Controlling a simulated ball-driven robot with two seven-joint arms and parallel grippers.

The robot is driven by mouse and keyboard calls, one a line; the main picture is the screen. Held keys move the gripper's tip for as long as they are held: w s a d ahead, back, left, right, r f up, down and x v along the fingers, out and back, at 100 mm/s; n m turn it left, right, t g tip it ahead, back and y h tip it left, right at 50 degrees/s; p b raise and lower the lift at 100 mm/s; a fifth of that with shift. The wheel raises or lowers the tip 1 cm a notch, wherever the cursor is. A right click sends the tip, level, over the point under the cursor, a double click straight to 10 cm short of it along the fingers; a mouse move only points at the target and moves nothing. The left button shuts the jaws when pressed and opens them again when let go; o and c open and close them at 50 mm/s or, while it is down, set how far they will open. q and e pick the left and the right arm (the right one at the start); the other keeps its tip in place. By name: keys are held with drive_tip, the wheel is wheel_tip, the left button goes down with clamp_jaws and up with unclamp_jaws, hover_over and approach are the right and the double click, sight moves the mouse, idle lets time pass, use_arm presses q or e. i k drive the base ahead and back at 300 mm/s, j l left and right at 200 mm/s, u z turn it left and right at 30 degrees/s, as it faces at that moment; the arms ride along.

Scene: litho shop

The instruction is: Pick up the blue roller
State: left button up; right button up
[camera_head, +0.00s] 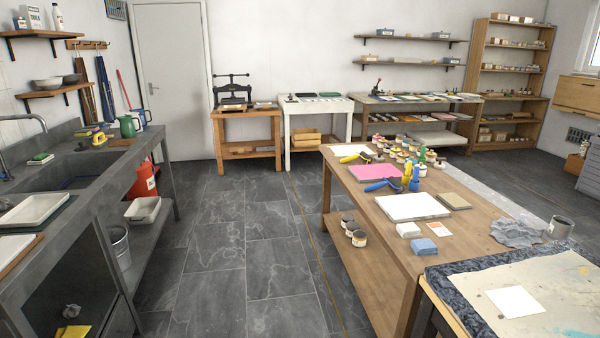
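A second roller, yellow (354,157), lies farther back on the same table. Neither of my grippers shows in the head view.
The wooden table (385,234) also holds a white slab (411,207), several ink tins (407,152), a crumpled grey cloth and a grey cup (560,227). A grey sink counter (100,172) stands left. The tiled floor (245,240) between them is clear.

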sight(378, 185)
drive_tip(key=i, duration=0.8)
drive_tip(key=i+z, duration=0.1)
drive_tip(key=i, duration=0.7)
drive_tip(key=i+j+z, duration=0.1)
drive_tip(key=i, duration=0.65)
drive_tip(key=j, duration=0.1)
